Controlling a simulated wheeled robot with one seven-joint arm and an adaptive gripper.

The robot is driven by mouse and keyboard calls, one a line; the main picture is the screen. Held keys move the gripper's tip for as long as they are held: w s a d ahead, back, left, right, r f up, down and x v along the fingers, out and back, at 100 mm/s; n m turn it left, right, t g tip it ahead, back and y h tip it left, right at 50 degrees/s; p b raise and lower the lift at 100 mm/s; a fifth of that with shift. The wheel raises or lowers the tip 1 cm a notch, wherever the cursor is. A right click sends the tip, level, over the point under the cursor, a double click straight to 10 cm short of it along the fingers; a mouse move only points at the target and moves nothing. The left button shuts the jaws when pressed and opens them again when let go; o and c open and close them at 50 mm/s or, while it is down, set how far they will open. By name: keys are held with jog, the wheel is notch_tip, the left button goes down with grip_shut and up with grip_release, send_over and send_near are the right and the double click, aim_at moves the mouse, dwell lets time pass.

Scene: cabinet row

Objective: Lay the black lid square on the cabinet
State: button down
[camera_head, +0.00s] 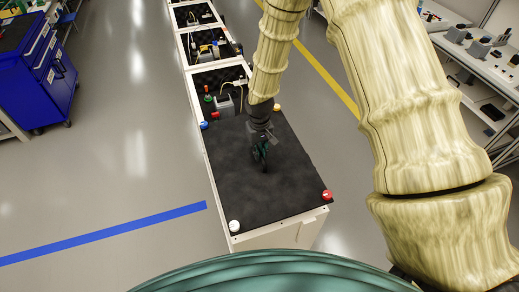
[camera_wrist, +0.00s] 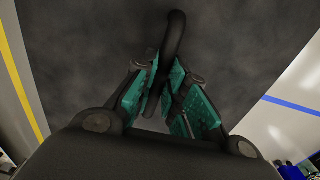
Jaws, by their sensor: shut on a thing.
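The black lid (camera_head: 235,180) is a flat dark panel over the near part of the white cabinet (camera_head: 275,238). Its left edge runs close along the cabinet's white rim. A strip of the cabinet's inside shows open beyond the lid's far edge. I cannot tell whether the lid rests on the rim or hangs just above it. My gripper (camera_head: 262,153) is over the middle of the lid. In the wrist view, the teal fingers of my gripper (camera_wrist: 169,82) are shut on the lid's dark curved handle (camera_wrist: 175,32); the lid's surface (camera_wrist: 85,45) fills the background.
Coloured knobs sit near the lid's corners: blue (camera_head: 203,125), yellow (camera_head: 277,107), white (camera_head: 234,226) and red (camera_head: 326,195). More open cabinets (camera_head: 208,43) continue behind. A blue tool cart (camera_head: 40,70) stands left, a workbench (camera_head: 480,65) right. The floor left is clear.

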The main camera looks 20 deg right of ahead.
jog(key=shift+f+b, duration=1.45)
jog(key=shift+f, duration=1.45)
jog(key=shift+f, duration=0.3)
jog(key=c, duration=1.4)
grip_release()
jog(key=shift+o, duration=0.2)
jog(key=shift+f, duration=0.1)
notch_tip(320, 180, up, 12)
jog(key=shift+r, duration=0.1)
jog(key=shift+s, duration=0.1)
